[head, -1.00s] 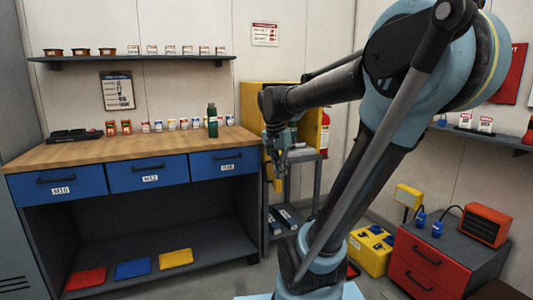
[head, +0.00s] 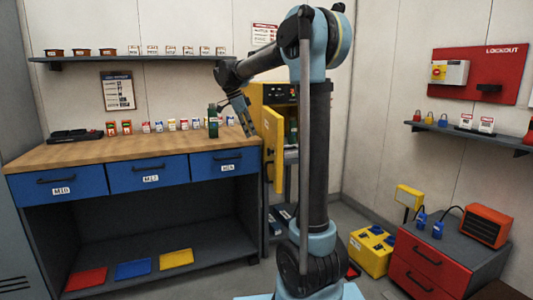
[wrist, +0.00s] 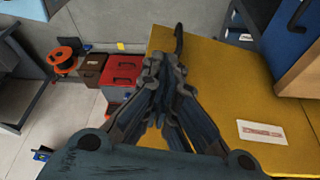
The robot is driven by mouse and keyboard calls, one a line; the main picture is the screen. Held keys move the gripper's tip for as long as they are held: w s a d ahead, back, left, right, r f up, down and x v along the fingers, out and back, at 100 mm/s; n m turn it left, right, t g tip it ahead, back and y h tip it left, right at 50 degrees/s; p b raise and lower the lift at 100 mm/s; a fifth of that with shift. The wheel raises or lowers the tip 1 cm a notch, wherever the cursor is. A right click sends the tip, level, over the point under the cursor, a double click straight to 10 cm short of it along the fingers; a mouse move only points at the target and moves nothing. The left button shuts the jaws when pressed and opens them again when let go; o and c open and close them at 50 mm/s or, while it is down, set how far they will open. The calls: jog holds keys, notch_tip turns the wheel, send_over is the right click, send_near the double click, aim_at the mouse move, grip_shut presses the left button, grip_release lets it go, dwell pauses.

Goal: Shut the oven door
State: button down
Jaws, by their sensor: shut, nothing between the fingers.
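The yellow oven (head: 270,94) stands on a grey cart right of the workbench. Its yellow door (head: 273,145) stands open, swung out toward me and seen nearly edge-on, with a dark interior behind it. In the wrist view the door's yellow panel (wrist: 225,95) fills the middle right, with a white label and a dark curved handle (wrist: 179,40). My gripper (head: 249,130) is shut and empty, left of the door near the bench's right end. In the wrist view my gripper (wrist: 163,75) overlaps the door panel; I cannot tell whether they touch.
The wooden workbench (head: 110,150) with blue drawers is close at the left of the gripper. My arm hides part of the oven and cart. A yellow case and red cabinet (head: 425,262) stand at right.

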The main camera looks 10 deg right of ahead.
aim_at(268, 150)
jog(key=d+f, duration=0.7)
jog(key=f, duration=0.2)
jog(key=shift+w+d, duration=0.2)
jog(key=shift+d, duration=0.1)
jog(key=shift+f, duration=0.1)
